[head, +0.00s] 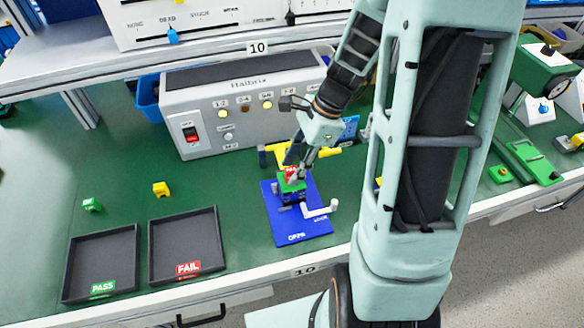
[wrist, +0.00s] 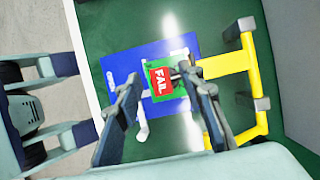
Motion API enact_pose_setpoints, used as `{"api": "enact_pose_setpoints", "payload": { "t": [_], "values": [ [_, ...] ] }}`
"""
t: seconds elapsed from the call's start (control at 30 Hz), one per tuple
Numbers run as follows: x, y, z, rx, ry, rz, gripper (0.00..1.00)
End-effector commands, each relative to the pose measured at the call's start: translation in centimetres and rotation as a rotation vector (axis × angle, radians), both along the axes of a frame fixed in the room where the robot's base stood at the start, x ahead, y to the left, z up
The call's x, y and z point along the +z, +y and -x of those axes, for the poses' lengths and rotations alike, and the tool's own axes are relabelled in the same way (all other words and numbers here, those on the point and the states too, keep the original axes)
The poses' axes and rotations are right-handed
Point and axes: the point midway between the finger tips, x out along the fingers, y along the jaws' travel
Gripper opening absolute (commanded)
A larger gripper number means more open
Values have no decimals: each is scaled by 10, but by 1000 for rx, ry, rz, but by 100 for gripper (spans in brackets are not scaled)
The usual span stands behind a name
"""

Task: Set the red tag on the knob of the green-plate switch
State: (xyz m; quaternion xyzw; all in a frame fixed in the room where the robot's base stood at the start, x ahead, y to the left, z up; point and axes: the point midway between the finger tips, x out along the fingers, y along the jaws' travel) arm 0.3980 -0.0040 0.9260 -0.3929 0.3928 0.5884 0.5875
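A red tag marked FAIL (head: 291,171) lies over a green plate (head: 289,186) on the blue fixture base (head: 305,234). In the wrist view the red tag (wrist: 160,80) covers part of the green plate (wrist: 173,96). My gripper (head: 295,170) is directly above, pointing down. In the wrist view its two fingers (wrist: 160,77) stand apart, one on each side of the tag, with a visible gap on the left. The knob is mostly hidden by the tag and right finger. I cannot tell whether the tag sits on the knob or touches a finger.
A white lever (head: 320,210) sticks out at the base's right. A yellow frame (wrist: 247,65) stands beside the base. The grey Halbrix box (head: 240,108) is behind. The PASS tray (head: 74,263) and FAIL tray (head: 184,219) are left, with small green (head: 92,205) and yellow (head: 161,189) pieces behind them.

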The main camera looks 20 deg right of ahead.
Motion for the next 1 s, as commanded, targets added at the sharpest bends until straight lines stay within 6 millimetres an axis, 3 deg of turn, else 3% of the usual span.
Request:
{"api": "enact_pose_setpoints", "payload": {
  "t": [0.3, 0.5, 1.0],
  "values": [
    [62, -26, -1, -1, -6, 2, 36],
    [90, -38, 0, -2, -2, 1, 36],
    [101, -42, 0, 0, 0, 1, 36]
  ]
}}
